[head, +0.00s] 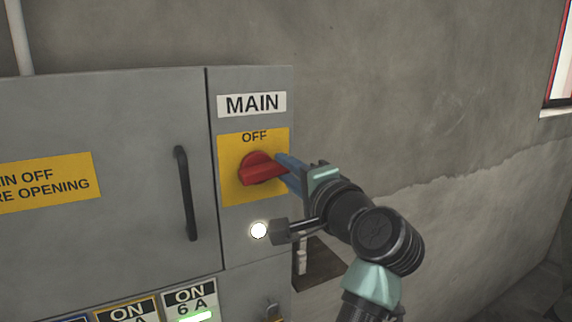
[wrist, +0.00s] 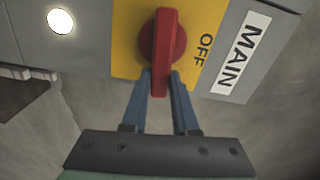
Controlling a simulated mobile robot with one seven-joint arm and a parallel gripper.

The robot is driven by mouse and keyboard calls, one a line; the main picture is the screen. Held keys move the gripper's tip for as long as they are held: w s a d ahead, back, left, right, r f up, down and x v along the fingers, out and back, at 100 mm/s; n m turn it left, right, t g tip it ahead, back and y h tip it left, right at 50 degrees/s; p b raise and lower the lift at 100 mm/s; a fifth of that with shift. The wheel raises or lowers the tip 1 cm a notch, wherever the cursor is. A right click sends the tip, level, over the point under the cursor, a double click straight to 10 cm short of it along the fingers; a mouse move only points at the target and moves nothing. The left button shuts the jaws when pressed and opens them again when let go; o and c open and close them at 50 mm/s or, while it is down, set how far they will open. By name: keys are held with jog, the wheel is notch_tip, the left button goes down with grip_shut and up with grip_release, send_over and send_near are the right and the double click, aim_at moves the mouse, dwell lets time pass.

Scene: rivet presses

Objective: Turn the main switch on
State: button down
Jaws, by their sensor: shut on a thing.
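The main switch is a red rotary handle (head: 262,169) on a yellow plate (head: 232,190) marked OFF at the top, below a MAIN label (head: 252,104). In the head view the handle lies roughly horizontal, its grip end toward the right. My gripper (head: 283,168) reaches it from the right. In the wrist view the red handle (wrist: 163,50) runs down between the two blue fingers of my gripper (wrist: 160,85), which are shut on its end. The plate's lower wording, if any, is not visible.
A round white lamp (head: 258,230) glows below the switch, close to my wrist. A cabinet door with a black bar handle (head: 186,193) is to the left. Breaker labels (head: 190,300) show below. Bare concrete wall (head: 430,90) lies to the right.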

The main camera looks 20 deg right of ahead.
jog(key=shift+f+m, duration=0.2)
jog(key=shift+m, duration=0.4)
jog(key=c, duration=0.7)
grip_release()
jog(key=s+b, duration=0.1)
jog(key=s, duration=0.3)
jog(key=s+b, duration=0.2)
jog(key=s, duration=0.2)
jog(key=s+b, duration=0.2)
jog(key=s, duration=0.3)
jog(key=shift+d, duration=0.25)
